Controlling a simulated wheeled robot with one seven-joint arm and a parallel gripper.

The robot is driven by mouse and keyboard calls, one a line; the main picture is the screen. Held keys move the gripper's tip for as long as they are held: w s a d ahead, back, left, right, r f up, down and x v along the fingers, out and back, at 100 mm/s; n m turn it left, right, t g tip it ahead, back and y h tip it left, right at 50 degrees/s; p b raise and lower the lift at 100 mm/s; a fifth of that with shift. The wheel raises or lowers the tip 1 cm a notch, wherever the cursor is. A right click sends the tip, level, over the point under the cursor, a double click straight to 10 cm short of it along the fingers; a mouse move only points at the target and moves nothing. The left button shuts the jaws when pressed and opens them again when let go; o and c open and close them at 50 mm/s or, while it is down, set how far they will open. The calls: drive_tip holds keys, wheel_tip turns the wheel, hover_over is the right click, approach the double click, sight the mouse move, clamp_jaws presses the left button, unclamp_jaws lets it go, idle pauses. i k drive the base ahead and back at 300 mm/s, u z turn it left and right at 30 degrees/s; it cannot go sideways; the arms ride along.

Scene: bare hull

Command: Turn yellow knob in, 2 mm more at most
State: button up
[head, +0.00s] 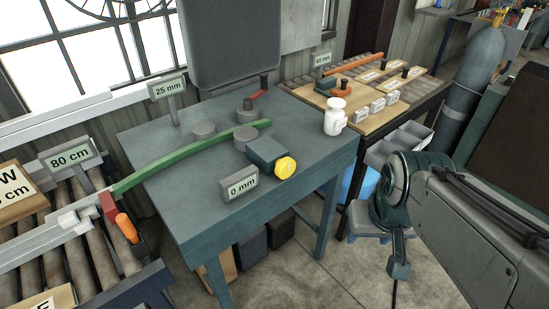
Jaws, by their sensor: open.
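The yellow knob (286,168) is on the right end of a dark teal block (267,155) on the workbench (222,212). A sign reading 0 mm (239,187) stands just in front of the block. A long curved green bar (190,155) runs onto the bench and passes between grey round rollers (246,139); contact is unclear. My gripper (398,268) hangs at the lower right, in front of the bench's right side and well apart from the knob. It is open; its fingers are hard to separate at this angle. No object shows in it.
A white bottle (334,116) stands on the bench right of the knob. A sign reading 25 mm (168,90) stands behind. A roller stand (78,230) is at left. A stool (369,221) is near my arm. The bench's front right is clear.

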sight(285, 167)
drive_tip(key=u, duration=0.45)
drive_tip(key=i, duration=1)
drive_tip(key=k, duration=0.5)
drive_tip(key=u, duration=2.95)
drive_tip(key=i, duration=0.45)
drive_tip(key=u, duration=0.05)
